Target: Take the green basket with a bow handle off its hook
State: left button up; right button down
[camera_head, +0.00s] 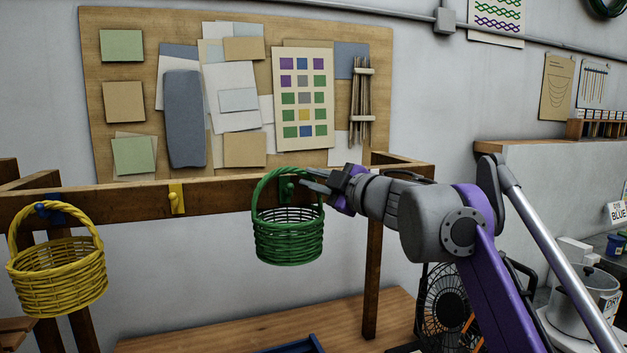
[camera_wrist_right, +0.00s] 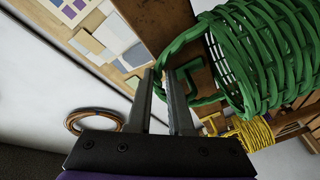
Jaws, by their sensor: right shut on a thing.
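The green basket (camera_head: 289,240) hangs upright in front of the wooden rail, and its bow handle (camera_head: 263,190) arches above the green hook (camera_head: 287,187). The hook shows through the handle's opening, with a gap below the crown; I cannot tell whether they touch. My right gripper (camera_head: 309,182) is shut on the right side of the handle. In the right wrist view its fingers (camera_wrist_right: 167,82) close around the handle (camera_wrist_right: 178,46); the woven basket (camera_wrist_right: 265,55) is at upper right and the green hook (camera_wrist_right: 185,76) inside the loop. My left gripper is not in view.
A yellow basket (camera_head: 58,274) hangs on a blue hook (camera_head: 42,209) at the left of the rail (camera_head: 225,195). An empty yellow hook (camera_head: 177,198) sits between. Below are a wooden tabletop (camera_head: 215,325), a blue tray (camera_head: 292,347) and a black fan (camera_head: 442,300).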

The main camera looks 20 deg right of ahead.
aim_at(319, 218)
jog(key=shift+s, duration=0.15)
jog(key=shift+s+b, duration=0.4)
jog(key=shift+s, duration=1.1)
jog(key=shift+s+d+b, duration=0.15)
jog(key=shift+s+b, duration=0.25)
jog(key=shift+s, duration=2.55)
